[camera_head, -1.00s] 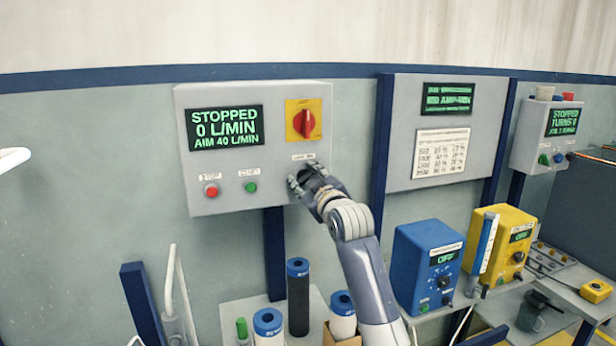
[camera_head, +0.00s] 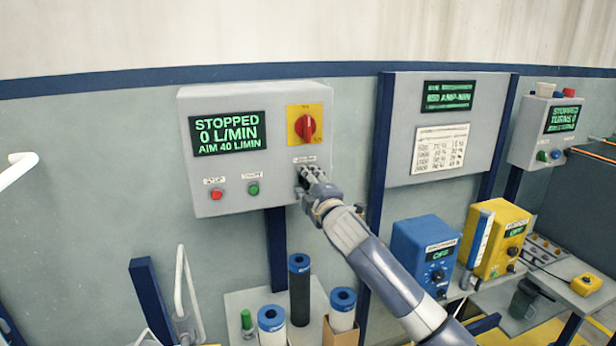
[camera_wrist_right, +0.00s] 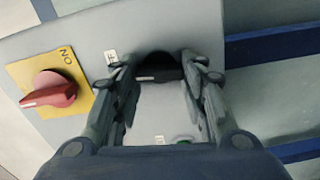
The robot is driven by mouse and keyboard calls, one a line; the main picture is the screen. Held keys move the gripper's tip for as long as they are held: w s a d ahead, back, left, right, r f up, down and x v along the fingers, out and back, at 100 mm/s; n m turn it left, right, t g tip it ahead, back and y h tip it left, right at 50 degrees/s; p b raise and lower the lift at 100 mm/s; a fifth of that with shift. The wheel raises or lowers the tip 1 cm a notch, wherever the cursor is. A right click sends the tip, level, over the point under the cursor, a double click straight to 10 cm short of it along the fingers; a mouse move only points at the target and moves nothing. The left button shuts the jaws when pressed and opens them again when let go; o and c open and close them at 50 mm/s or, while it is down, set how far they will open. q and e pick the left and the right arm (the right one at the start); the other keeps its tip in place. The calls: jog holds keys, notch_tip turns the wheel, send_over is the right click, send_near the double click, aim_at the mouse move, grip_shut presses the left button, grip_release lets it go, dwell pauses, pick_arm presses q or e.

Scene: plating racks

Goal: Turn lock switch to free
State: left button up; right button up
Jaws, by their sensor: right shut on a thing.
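The grey control box (camera_head: 230,180) hangs on the wall. A black lock switch (camera_wrist_right: 158,68) sits on its face, below the red rotary knob (camera_head: 306,127) on a yellow plate. My right gripper (camera_head: 303,172) reaches the lower right of the box, and its fingers hide most of the switch in the head view. In the right wrist view my right gripper (camera_wrist_right: 165,85) has a finger on each side of the black switch and is shut on it. The red knob (camera_wrist_right: 48,90) shows at the left there, near the word ON. My left gripper is out of view.
The box display (camera_head: 226,133) reads STOPPED, 0 L/MIN, AIM 40 L/MIN. A red button (camera_head: 216,194) and a green button (camera_head: 253,189) sit left of my gripper. Filter cylinders (camera_head: 299,289) stand below. A blue unit (camera_head: 424,256) and a yellow unit (camera_head: 497,240) stand at the right.

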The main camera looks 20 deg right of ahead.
jog(key=shift+n+p, duration=0.35)
jog(key=shift+n, duration=0.35)
jog(key=o, duration=1.1)
jog(key=shift+f, duration=0.1)
jog(key=shift+c, duration=0.2)
jog(key=s, duration=1.2)
jog(key=shift+d, duration=0.2)
